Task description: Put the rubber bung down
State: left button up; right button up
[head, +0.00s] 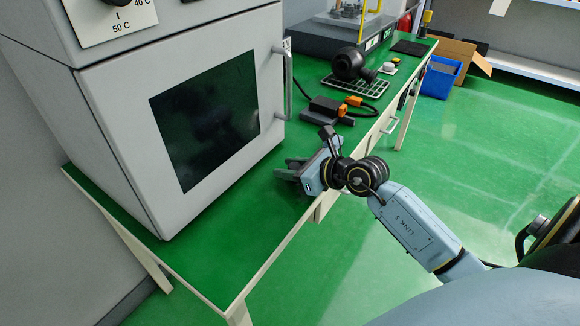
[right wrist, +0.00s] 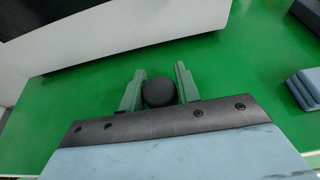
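The rubber bung (right wrist: 158,92) is a dark, round piece between the two fingers of my right gripper (right wrist: 160,88) in the right wrist view. Both fingers lie close against its sides, so the gripper looks shut on it. In the head view my right gripper (head: 290,170) is over the green bench top (head: 225,245), near its front edge and in front of the oven. The bung cannot be made out there. The gap between bung and bench is hard to judge. My left gripper is not in view.
A grey oven (head: 185,125) with a dark window and side handle stands on the bench at left. Beyond my gripper are a dark device with orange plugs (head: 325,110), a wire rack (head: 362,88) and a black round flask (head: 348,64). Bare bench lies before the oven.

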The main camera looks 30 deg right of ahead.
jog(key=o, duration=0.4)
jog(key=shift+c, duration=0.2)
jog(key=shift+r, duration=0.2)
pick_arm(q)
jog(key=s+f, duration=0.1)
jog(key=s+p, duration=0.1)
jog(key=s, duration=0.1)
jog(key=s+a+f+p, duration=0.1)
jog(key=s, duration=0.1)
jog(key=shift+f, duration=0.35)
pick_arm(e)
jog(key=v, duration=1.2)
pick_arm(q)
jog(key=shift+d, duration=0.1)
